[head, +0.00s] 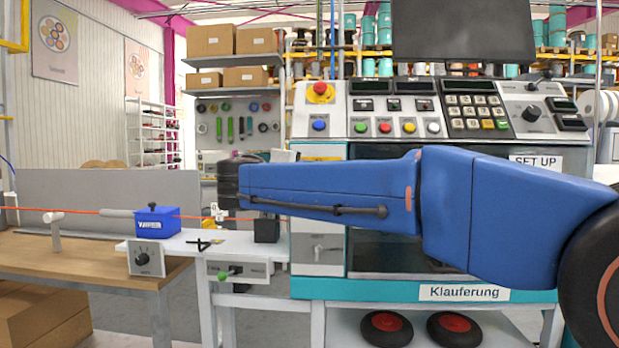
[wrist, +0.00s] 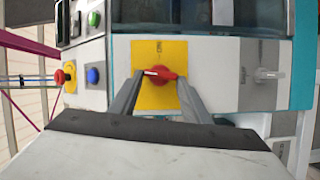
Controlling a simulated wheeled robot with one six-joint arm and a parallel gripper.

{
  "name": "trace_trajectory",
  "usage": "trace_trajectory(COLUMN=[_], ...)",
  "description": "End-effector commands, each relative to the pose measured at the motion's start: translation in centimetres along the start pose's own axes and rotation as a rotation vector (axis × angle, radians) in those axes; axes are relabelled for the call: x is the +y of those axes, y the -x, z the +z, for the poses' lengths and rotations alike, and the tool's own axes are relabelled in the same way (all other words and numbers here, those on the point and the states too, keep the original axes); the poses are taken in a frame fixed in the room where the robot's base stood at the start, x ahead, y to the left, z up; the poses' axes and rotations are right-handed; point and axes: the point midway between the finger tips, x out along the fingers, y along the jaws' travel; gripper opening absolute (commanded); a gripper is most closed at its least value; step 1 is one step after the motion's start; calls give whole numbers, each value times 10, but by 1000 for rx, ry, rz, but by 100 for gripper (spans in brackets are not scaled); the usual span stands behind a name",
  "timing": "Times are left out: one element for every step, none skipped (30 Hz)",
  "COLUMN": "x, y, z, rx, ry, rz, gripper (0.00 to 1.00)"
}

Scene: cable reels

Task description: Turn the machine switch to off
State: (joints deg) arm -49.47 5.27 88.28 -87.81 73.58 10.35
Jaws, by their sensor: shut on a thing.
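The machine switch (wrist: 168,75) is a red rotary knob on a yellow plate (wrist: 146,98) in the wrist view. Its handle lies roughly across the picture, with a white mark at its left end. My gripper (wrist: 158,82) has its two grey fingers on either side of the knob, shut on it. Small print on the plate is too small to read. In the head view my gripper (head: 228,188) shows dark at the end of my blue arm, and the red knob is hidden there.
The control panel (head: 437,108) carries a red emergency button (head: 320,90), several coloured buttons and a keypad. A grey handle (wrist: 268,75) sits right of the switch in the wrist view. A blue box (head: 157,221) with an orange cable stands left on the bench.

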Motion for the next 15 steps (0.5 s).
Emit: trace_trajectory(x=[-2, -2, -3, -3, -3, -4, -4, -4, -4, -4, -4, -4, -4, -4, -4], y=[0, 0, 0, 0, 0, 0, 0, 0, 0, 0, 0, 0, 0, 0, 0], z=[0, 0, 0, 0, 0, 0, 0, 0, 0, 0, 0, 0, 0, 0, 0], rx=[1, 1, 0, 0, 0, 0, 0, 0, 0, 0, 0, 0, 0, 0, 0], ry=[26, 40, 59, 71, 82, 95, 104, 112, 121, 126, 131, 136, 140, 142, 145], rz=[9, 15, 22, 27, 32, 37, 40, 44, 47, 50, 52, 55, 56, 57, 58], gripper=[21, 21, 21, 21, 21, 21, 21, 21, 21, 21, 21, 21, 21, 21, 21])
